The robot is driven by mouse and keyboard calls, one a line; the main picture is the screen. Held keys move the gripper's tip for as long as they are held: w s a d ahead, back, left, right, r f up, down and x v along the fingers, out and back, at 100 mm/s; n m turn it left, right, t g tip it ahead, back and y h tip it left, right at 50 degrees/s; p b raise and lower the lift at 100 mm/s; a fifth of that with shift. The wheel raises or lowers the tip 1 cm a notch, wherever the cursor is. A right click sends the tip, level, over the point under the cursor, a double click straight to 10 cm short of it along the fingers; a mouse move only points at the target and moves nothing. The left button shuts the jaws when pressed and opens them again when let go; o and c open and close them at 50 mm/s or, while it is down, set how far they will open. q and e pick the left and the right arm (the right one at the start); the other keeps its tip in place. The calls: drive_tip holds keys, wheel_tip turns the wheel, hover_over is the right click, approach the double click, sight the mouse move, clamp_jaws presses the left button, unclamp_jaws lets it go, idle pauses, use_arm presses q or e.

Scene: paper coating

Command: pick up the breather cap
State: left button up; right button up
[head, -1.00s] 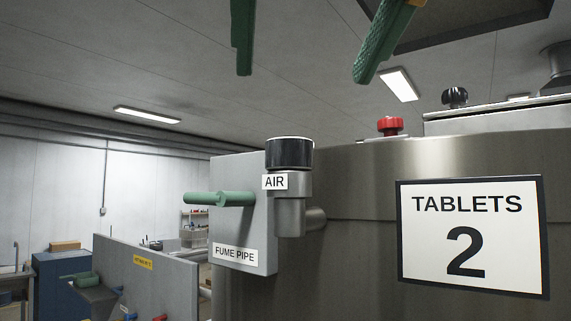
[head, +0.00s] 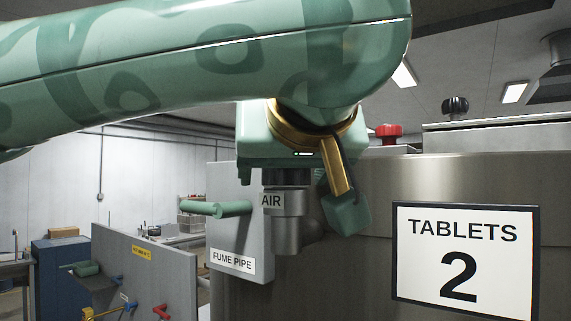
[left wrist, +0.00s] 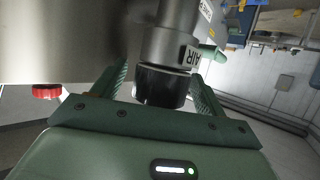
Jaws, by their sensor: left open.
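The breather cap (left wrist: 162,84) is a dark, ribbed round cap on the grey metal air pipe (head: 288,205) labelled AIR. In the head view only its lower edge (head: 287,178) shows under my left gripper (head: 284,180), which hides the rest. In the left wrist view the cap stands between the two green fingers of the left gripper (left wrist: 160,82). The gripper is open and points down, with one finger on each side of the cap. I cannot tell whether either finger touches it. My right gripper is not in view.
A grey FUME PIPE panel (head: 228,240) with a green handle (head: 216,209) stands close left of the air pipe. The large steel tank (head: 350,275) with a TABLETS 2 sign (head: 464,255) is behind and right. A red knob (head: 388,131) sits on top.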

use_arm(q)
drive_tip(key=shift+s, duration=0.3)
drive_tip(key=c, duration=1)
drive_tip(key=shift+c, duration=0.4)
